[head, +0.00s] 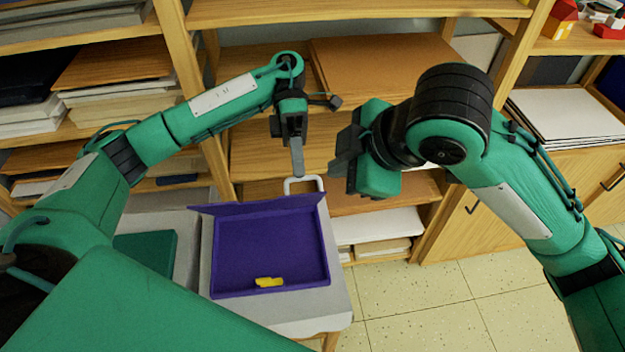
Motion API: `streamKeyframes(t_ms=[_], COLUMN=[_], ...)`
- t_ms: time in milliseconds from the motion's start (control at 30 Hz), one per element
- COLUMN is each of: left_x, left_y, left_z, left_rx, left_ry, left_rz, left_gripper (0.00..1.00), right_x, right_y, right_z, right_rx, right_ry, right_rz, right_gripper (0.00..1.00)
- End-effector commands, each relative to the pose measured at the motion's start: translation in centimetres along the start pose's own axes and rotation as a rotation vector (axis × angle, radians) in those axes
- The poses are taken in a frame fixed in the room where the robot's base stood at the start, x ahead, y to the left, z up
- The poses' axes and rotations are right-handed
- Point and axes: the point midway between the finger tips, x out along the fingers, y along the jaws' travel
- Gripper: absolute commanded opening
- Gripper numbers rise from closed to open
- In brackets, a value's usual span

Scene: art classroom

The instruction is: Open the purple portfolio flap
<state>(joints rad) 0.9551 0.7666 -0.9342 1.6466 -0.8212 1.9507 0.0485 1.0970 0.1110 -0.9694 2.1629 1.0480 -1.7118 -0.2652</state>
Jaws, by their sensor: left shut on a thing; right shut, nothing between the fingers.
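The purple portfolio (265,250) lies on a small grey-topped table, with its shallow inside showing. Its purple flap (250,205) stands up along the far edge and looks thin from here. A white loop handle (318,183) sticks up from the flap's far side, right of its middle. My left gripper (298,170) points down and is shut on this handle; its fingers hide part of the loop. My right gripper (342,168) is shut and empty, held in the air to the right of the left one, apart from the portfolio.
A yellow piece (269,282) lies inside the portfolio near its front edge. A dark green flat item (146,255) lies left of it. Wooden shelves (375,65) stand close behind. Tiled floor (440,305) is clear at the right.

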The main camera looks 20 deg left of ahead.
Motion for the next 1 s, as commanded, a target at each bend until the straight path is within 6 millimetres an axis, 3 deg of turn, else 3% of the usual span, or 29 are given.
streamKeyframes(t_ms=[167,500,700,1000], left_x=[0.0,0.0,0.0,0.0], left_y=[0.1,0.1,0.1,0.1], left_z=[0.0,0.0,0.0,0.0], left_rx=[-0.002,-0.001,-0.002,-0.002], left_ry=[0.0,0.0,0.0,0.0], left_rz=[0.0,0.0,0.001,0.001], left_gripper=[0.0,0.0,0.0,0.0], right_x=[0.3,6.2,8.8,9.6], right_y=[-0.7,-0.8,-0.7,-0.7], right_z=[-0.1,-0.1,0.0,0.0], right_rx=[-0.033,-0.03,-0.03,-0.032], right_ry=[-0.016,-0.015,-0.016,-0.014], right_rz=[-0.007,-0.009,-0.006,-0.004], right_gripper=[0.0,0.0,0.0,0.0])
